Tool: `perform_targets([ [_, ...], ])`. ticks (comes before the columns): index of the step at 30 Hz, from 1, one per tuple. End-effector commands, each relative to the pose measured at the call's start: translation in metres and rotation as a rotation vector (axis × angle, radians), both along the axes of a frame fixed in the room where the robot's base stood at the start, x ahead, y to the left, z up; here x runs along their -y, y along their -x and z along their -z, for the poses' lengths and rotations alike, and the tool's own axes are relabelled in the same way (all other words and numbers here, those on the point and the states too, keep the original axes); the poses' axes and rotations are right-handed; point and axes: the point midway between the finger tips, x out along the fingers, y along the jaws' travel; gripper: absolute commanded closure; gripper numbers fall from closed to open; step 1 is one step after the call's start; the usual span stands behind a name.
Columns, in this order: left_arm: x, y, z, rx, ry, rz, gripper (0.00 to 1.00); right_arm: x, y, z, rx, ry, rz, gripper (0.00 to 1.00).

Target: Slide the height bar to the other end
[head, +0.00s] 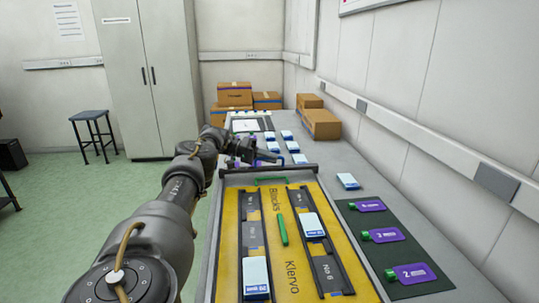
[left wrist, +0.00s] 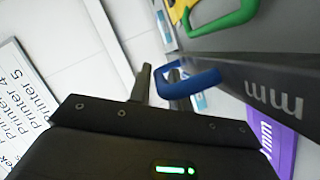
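The dark height bar (head: 285,170) lies across the far end of the yellow tray (head: 284,270) in the head view. In the left wrist view the bar (left wrist: 235,85) carries white "mm" lettering and a blue handle (left wrist: 200,80). My left gripper (head: 250,155) is at the bar's far left part. Its two fingers (left wrist: 160,84) stand apart, with the blue handle's end at the fingertips; one finger appears to overlap the handle loop. I cannot tell whether they touch. My right gripper is out of view.
The tray holds two dark channels with white ink boxes (head: 257,272), a green stick (head: 281,229) and a green handle (head: 271,180). A dark mat (head: 408,233) with purple labelled bottles lies at right. Several small white boxes and cardboard cartons (head: 321,124) stand beyond.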

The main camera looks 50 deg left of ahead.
Motion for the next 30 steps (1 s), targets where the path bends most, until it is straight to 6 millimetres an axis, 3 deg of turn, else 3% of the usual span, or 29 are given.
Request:
perform_targets([
  [2, 0.0, -0.001, -0.008, 0.001, 0.0, 0.001, 0.8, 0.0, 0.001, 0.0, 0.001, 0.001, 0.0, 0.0],
  [7, 0.001, -0.002, -0.037, 0.008, 0.001, 0.001, 0.8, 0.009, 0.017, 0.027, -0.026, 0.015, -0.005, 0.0],
  [15, 0.017, 0.011, -0.06, 0.008, 0.006, 0.002, 0.8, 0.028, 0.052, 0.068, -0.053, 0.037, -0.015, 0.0],
  [19, 0.029, 0.022, -0.076, 0.007, 0.003, 0.004, 0.8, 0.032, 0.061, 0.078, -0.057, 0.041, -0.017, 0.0],
  [22, 0.04, 0.032, -0.092, 0.009, -0.001, 0.005, 0.8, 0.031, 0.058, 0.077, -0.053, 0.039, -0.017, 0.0],
  [23, 0.042, 0.032, -0.087, 0.004, 0.001, 0.005, 0.8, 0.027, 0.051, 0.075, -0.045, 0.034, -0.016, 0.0],
  [30, 0.055, 0.042, -0.092, 0.001, 0.003, 0.004, 0.8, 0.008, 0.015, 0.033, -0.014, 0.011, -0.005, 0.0],
])
